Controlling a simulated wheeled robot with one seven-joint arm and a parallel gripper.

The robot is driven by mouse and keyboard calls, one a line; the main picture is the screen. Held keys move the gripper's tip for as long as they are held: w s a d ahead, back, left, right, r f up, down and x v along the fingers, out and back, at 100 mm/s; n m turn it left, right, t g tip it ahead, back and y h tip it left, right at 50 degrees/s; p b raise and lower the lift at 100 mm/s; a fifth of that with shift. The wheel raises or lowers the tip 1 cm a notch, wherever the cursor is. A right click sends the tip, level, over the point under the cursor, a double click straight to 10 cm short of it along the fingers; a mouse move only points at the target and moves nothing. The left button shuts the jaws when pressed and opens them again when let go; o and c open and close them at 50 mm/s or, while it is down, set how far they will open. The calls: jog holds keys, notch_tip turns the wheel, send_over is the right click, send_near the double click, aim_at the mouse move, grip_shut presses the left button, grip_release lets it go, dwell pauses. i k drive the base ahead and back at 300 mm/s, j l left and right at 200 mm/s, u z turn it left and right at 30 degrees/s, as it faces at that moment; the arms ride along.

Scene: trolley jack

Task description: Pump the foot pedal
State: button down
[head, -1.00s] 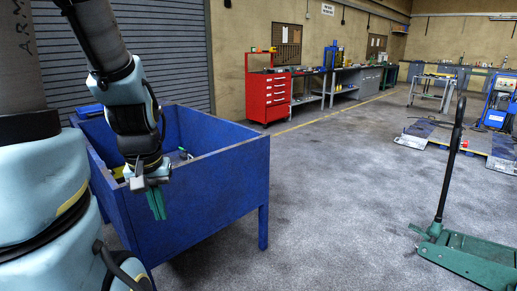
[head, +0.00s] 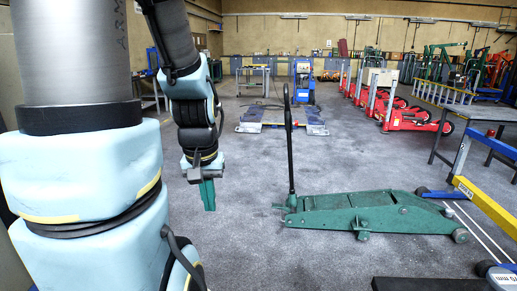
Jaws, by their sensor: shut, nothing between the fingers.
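The green trolley jack (head: 375,212) stands on the grey floor right of centre, its long body pointing right. Its black handle (head: 289,140) stands upright at the left end. A small green bar, seemingly the foot pedal (head: 281,207), sticks out low at that left end, near the handle's base. My gripper (head: 208,196) hangs fingers down to the left of the jack, apart from it and in the air. Its green fingers are together and hold nothing. No part of the pedal is hidden by my arm.
A yellow and blue bar frame (head: 485,205) is at the right, with a dark metal table (head: 485,115) behind. Several red jacks (head: 410,118) stand at the back right. A blue low platform (head: 283,120) lies behind the handle. Floor between my gripper and the jack is clear.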

aim_at(279, 206)
jog(key=i+l+z, duration=0.1)
jog(key=i+z, duration=0.2)
jog(key=i, duration=0.3)
jog(key=i+z, duration=0.25)
jog(key=i, duration=0.35)
jog(key=i+j+z, duration=0.3)
jog(key=i, duration=0.3)
jog(key=i+z, duration=0.5)
jog(key=i, duration=0.8)
jog(key=u, duration=2.4)
